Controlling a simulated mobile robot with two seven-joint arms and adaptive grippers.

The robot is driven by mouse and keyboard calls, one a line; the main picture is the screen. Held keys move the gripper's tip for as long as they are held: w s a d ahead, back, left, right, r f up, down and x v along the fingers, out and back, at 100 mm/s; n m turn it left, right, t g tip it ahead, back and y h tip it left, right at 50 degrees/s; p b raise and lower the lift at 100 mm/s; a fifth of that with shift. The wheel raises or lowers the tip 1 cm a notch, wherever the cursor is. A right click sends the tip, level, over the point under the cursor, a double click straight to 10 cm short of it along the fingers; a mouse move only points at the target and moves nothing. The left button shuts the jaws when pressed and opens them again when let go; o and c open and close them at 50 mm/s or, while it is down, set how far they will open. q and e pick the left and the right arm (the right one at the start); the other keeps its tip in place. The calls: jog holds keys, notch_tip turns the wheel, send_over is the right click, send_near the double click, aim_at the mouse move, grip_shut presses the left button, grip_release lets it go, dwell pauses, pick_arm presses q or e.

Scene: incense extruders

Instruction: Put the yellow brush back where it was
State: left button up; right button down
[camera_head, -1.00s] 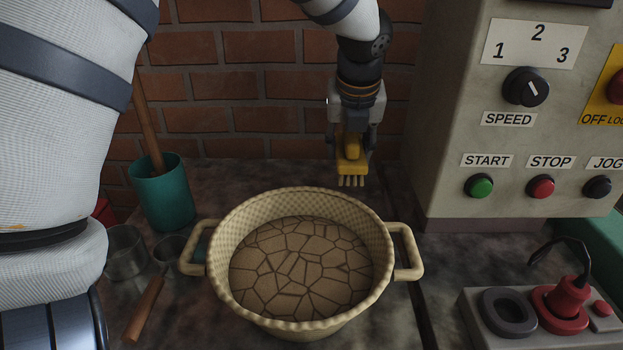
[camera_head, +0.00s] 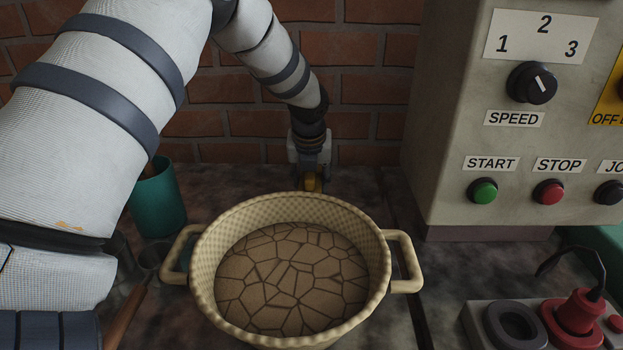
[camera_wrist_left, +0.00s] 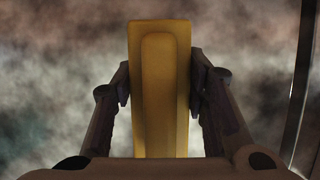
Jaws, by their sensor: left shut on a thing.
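My left gripper (camera_head: 311,172) is behind the basin, low near the worktop, in the head view. My right gripper is not in view.
A beige two-handled basin (camera_head: 204,262) with a cracked brown filling stands in front of the gripper. A teal cup (camera_head: 158,205) is at left. A control box (camera_head: 440,150) stands at right, with a socket block (camera_head: 480,318) in front. A brick wall (camera_head: 370,60) closes the back.

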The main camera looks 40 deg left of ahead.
pick_arm(q)
jog(key=shift+f, duration=0.1)
jog(key=o, duration=1.1)
jog(key=p+v, duration=0.2)
jog(key=v, duration=1)
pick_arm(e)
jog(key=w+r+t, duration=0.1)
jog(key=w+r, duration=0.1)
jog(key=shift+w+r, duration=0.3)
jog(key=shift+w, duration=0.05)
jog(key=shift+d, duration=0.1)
